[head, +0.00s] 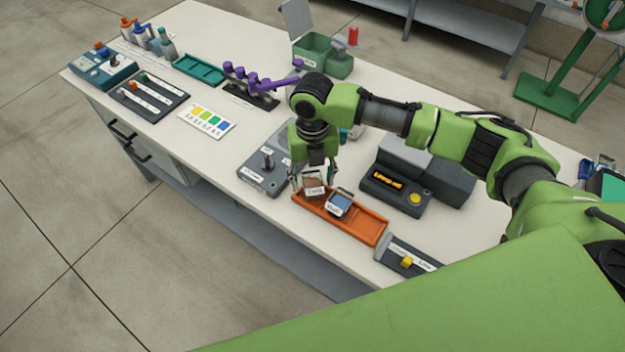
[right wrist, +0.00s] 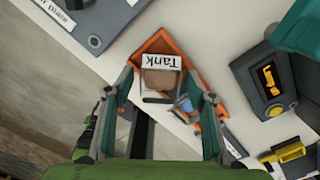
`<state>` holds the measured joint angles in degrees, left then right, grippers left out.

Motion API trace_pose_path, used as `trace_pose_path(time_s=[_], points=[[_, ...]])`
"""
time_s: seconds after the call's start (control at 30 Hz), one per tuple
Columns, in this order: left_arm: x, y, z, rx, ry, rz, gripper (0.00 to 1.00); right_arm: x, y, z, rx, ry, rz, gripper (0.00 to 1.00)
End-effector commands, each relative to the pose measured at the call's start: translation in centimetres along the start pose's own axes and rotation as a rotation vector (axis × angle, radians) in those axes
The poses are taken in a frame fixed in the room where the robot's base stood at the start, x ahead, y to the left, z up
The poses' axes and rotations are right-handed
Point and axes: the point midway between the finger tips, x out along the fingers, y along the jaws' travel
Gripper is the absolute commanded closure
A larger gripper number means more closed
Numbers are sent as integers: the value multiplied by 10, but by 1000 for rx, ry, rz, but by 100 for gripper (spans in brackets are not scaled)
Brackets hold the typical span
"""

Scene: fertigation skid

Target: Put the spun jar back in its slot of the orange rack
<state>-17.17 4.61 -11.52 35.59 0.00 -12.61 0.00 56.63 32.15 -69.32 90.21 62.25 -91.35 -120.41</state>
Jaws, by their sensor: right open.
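The orange rack (head: 366,226) lies along the near edge of the bench; its far end shows in the right wrist view (right wrist: 151,43). A jar labelled "Tank" (head: 314,187) with brown contents stands at the rack's left end. In the right wrist view, this Tank jar (right wrist: 160,82) lies between my finger tips. A second jar (head: 339,203) with a label and blue contents stands beside it in the rack. My right gripper (head: 315,178) is open, pointing down, with its fingers on either side of the Tank jar. Whether they touch it cannot be told. My left gripper is out of view.
A grey device with a knob (head: 265,163) stands just left of the rack. A dark meter with an orange display (head: 390,185) stands behind it. A grey box with a yellow switch (head: 406,262) sits at the rack's right end. The rack's right part looks empty.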

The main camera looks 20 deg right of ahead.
Motion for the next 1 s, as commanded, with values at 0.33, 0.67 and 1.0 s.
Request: trace_pose_path(time_s=[0.33, 0.67, 1.0], points=[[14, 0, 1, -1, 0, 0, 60, -74, 1, 1, -2, -6, 2, 49], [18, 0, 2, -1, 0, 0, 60, -114, 0, 1, 0, -2, 0, 49], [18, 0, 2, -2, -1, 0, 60, -117, 0, 0, 0, -1, 0, 49]])
